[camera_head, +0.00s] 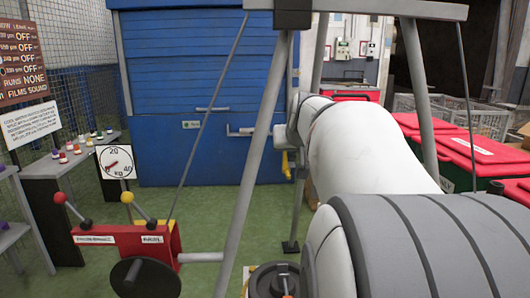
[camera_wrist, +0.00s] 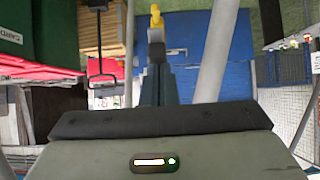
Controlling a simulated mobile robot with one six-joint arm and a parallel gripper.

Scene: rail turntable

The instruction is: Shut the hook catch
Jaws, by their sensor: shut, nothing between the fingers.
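My gripper (camera_wrist: 155,72) is shut and empty in the wrist view, its dark fingers pointing up the picture. A small yellow part (camera_wrist: 156,18), possibly the hook, shows just beyond the fingertips, with a pale piece below it. I cannot tell whether the fingers touch it. In the head view a small yellow part (camera_head: 286,165) shows by the end of my white arm, beside the grey frame. My arm hides much of that area. I cannot make out the catch itself or whether it is open.
A grey A-frame (camera_head: 253,150) stands in front of a blue shutter (camera_head: 180,90). A red lever box (camera_head: 128,243) with red and yellow knobs and a kg dial (camera_head: 117,162) are at left. Red-lidded bins (camera_head: 480,149) stand at right. Green floor (camera_head: 235,215) is open in the middle.

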